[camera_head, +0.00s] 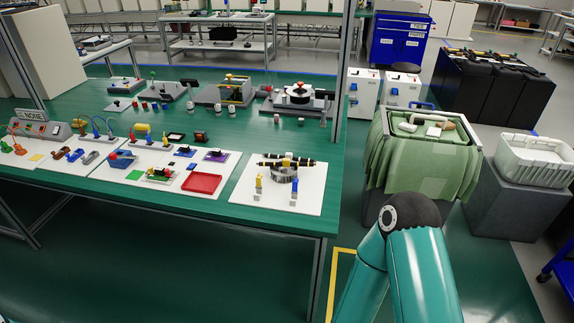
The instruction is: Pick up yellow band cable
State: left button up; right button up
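No cable with a yellow band can be made out for certain. On the white board at the right of the green table, a dark rod-like thing with a yellow middle (287,161) lies across a grey round part; it is too small to tell whether it is a cable. Small yellow and red items (490,54) lie on top of the black cabinets at the back right, too small to identify. My teal arm shows at the bottom right, but no gripper shows on it. Neither of my grippers is in view.
The green table (130,196) holds several white boards with small parts and a red tray (202,183). A cloth-draped bin (425,165) stands right of it, beside a white basket (535,160) on a grey block. A metal post rises at the table's right side. Dark green floor lies in front.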

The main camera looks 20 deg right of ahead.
aim_at(286, 163)
jog(key=z, duration=0.05)
jog(key=i, duration=1)
jog(key=u, duration=0.05)
